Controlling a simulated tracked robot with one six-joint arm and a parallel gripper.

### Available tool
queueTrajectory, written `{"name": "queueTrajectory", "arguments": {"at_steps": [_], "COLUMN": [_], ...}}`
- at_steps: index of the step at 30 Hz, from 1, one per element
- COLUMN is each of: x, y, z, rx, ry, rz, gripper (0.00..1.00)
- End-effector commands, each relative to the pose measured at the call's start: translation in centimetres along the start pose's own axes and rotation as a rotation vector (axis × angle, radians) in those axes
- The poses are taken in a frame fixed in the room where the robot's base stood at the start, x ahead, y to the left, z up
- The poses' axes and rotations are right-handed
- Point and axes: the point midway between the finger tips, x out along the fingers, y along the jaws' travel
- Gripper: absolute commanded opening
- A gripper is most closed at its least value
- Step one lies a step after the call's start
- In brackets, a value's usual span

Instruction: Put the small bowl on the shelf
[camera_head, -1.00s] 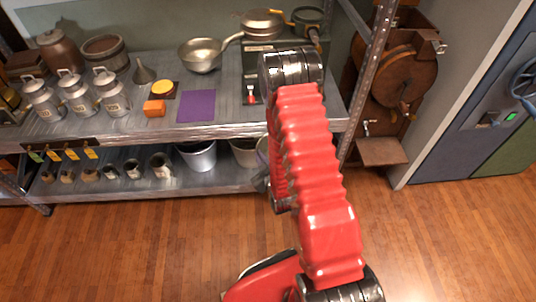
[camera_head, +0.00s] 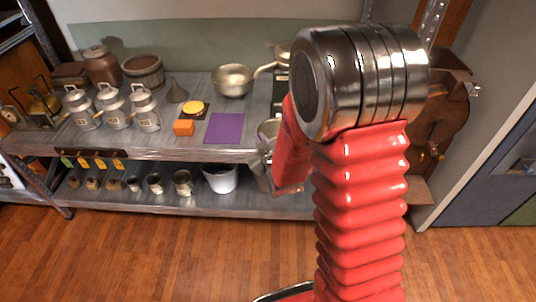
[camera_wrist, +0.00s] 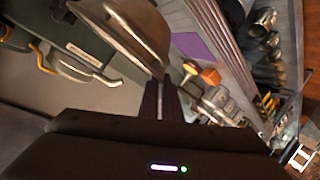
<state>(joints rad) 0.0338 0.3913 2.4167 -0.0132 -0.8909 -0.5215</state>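My gripper (camera_wrist: 160,98) shows in the wrist view with its two dark fingers close together. They appear shut on the rim of the small bowl (camera_wrist: 128,30), a shiny metal bowl that looms large and tilted at the top. In the head view my red arm hides the gripper and most of what it holds. The shelf (camera_head: 185,150) is a grey metal rack with a top board and a lower board. A purple mat (camera_head: 224,128) lies bare on its top board and also shows beyond the bowl in the wrist view (camera_wrist: 191,45).
An orange block (camera_head: 183,128) and a yellow-topped round piece (camera_head: 193,107) lie left of the mat. Several milk cans (camera_head: 112,108) stand farther left. A long-handled metal pan (camera_head: 233,80) and a funnel (camera_head: 177,92) stand behind. A white bucket (camera_head: 220,178) is on the lower board.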

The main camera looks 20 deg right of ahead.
Motion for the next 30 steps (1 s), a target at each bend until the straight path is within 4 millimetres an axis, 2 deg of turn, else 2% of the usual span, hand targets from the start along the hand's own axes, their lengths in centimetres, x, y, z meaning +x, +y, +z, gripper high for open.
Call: {"name": "queueTrajectory", "arguments": {"at_steps": [1,3,9,30], "x": [-0.3,-0.7,-1.5,-1.6], "y": [0.4,0.7,1.2,0.9], "z": [-1.5,-2.9,-5.4,-6.0], "rx": [-0.001,-0.001,0.001,0.0], "ry": [0.009,0.012,0.013,0.014], "rz": [-0.001,-0.005,-0.015,-0.022], "gripper": [0.0,0.0,0.0,0.0]}}
